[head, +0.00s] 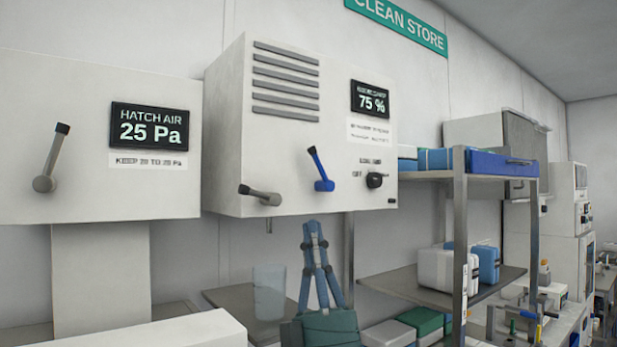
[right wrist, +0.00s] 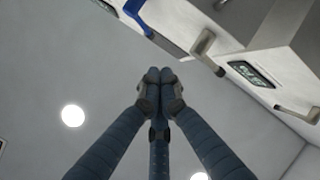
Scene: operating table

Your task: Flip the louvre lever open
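A white cabinet (head: 228,130) has grey louvre slats (head: 286,80) on its front. Below them are a grey lever (head: 260,195) with a dark tip, tilted up-left, and a blue lever (head: 320,170), also tilted up-left. Labels are too small to show which is the louvre lever. My right gripper (head: 313,232) stands below the cabinet, fingers pointing up, apart from both levers. In the right wrist view its fingertips (right wrist: 158,76) are together with nothing between them. That view also shows the blue lever (right wrist: 138,16) and the grey lever (right wrist: 207,48). My left gripper is out of view.
A black knob (head: 375,180) sits right of the blue lever. The left cabinet has another grey lever (head: 50,160) beside a 25 Pa display (head: 150,126). A shelf rack (head: 460,230) with boxes stands right. A translucent cylinder (head: 269,292) is left of my right gripper.

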